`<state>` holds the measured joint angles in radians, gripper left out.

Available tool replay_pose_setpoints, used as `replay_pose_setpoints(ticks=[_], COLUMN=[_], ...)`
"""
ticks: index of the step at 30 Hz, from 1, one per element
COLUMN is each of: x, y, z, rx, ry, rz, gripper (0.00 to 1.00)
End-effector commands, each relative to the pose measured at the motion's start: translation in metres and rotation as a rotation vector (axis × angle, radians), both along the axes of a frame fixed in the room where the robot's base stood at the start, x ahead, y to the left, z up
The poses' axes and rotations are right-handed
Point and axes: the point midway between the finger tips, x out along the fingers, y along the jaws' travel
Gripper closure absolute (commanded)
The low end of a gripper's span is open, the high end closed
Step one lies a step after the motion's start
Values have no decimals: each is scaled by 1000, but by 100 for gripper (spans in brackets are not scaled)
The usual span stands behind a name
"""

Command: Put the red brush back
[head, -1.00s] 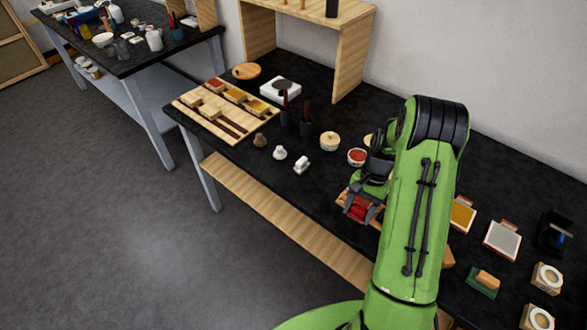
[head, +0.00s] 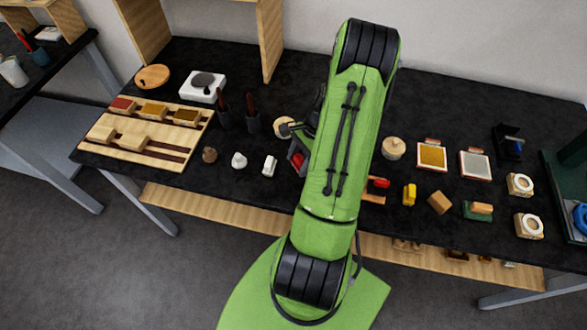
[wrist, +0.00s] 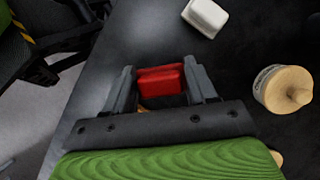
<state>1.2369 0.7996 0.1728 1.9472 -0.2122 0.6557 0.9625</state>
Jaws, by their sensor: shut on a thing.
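My gripper (wrist: 160,85) is shut on the red brush (wrist: 160,80), a red block held between its two dark fingers in the wrist view. In the head view the red brush (head: 297,160) shows partly at the left of my green arm, which hides most of the gripper. It is over the black bench, right of a small white block (head: 269,166). A wooden rack (head: 125,154) with dark slots lies on the bench's left end. It bears several wooden blocks, some with red, orange or yellow tops, and has bare room along its front row.
Small knobs (head: 239,160), dark upright holders (head: 253,125) and a white box (head: 203,86) stand between rack and arm. A lidded round pot (head: 393,148) and a red-topped piece (head: 378,184) sit right of the arm. A wooden shelf (head: 270,40) stands behind.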

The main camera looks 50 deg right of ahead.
Motion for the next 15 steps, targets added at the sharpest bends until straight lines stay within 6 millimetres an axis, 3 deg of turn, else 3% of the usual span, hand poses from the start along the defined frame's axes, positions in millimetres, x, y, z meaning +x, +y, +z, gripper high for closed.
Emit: replay_pose_setpoints(ticks=[8, 15], x=[1, 1], y=[1, 0], z=[-42, -44], rx=[1, -2], ry=[-1, -2], rz=[3, 3], gripper=[72, 72])
